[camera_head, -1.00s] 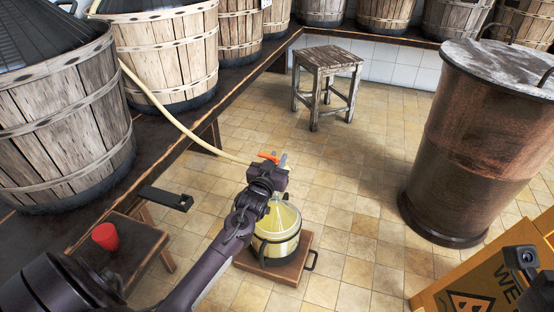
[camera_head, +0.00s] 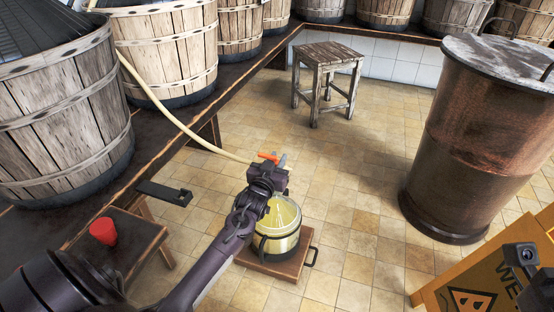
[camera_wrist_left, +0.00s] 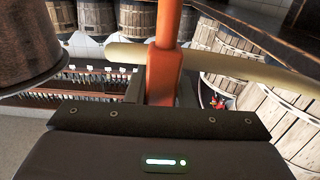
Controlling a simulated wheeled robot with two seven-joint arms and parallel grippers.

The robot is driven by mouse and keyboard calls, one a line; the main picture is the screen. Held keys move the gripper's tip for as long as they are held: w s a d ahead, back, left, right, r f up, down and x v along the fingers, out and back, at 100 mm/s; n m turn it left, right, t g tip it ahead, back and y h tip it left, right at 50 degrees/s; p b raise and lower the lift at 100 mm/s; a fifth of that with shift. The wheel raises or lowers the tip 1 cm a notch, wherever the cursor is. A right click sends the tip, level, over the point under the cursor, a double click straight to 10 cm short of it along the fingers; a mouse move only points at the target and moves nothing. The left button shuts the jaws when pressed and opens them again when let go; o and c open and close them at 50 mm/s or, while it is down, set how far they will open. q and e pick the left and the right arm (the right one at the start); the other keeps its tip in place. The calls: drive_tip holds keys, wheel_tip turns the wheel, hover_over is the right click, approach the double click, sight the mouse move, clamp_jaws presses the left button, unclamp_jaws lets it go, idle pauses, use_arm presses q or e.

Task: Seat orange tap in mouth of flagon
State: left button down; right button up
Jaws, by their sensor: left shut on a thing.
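My left gripper (camera_head: 272,168) is shut on the orange tap (camera_head: 267,157), whose tip shows just beyond the jaws. In the left wrist view the orange tap (camera_wrist_left: 164,60) stands up from the dark gripper body. The flagon (camera_head: 280,228), pale yellow in a round holder, stands on a wooden board on the floor. I cannot tell whether tap and flagon touch. A dark part at the lower right edge may be my right arm; its fingers do not show.
A beige hose (camera_head: 160,100) runs from the bench toward the gripper and passes behind the tap in the wrist view.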

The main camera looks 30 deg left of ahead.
use_arm(q)
drive_tip(key=shift+f+b, duration=1.1)
drive_tip(key=shift+f, duration=0.8)
drive_tip(key=shift+r, duration=0.2)
idle(0.3)
drive_tip(key=shift+r+p, duration=0.15)
drive_tip(key=shift+p, duration=0.4)
drive_tip(key=shift+p, duration=0.75)
idle(1.1)
drive_tip(key=shift+f, duration=0.35)
idle(0.4)
drive_tip(key=shift+r, duration=0.2)
drive_tip(key=shift+r+p, duration=0.2)
drive_tip(key=shift+p, duration=0.1)
